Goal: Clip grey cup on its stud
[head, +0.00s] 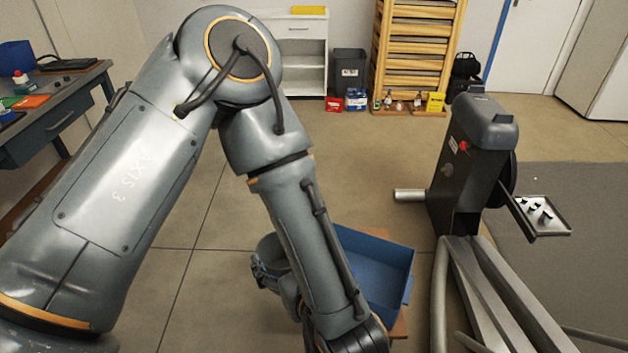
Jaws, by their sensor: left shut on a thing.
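My left arm comes in from the left and bends down at the lower middle. My left gripper (262,270) is low, beside the forearm and left of the blue bin. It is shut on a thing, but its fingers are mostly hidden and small. A grey rounded shape shows there, and I cannot tell whether it is the grey cup or my wrist. My right gripper is not in view.
The blue bin (385,270) sits partly behind my forearm. A small tray (557,230) with several small pieces is at the machine's right. A workbench (60,120) stands at the left. Grey frame tubes (500,300) run along the lower right. The floor between arm and cabinet is clear.

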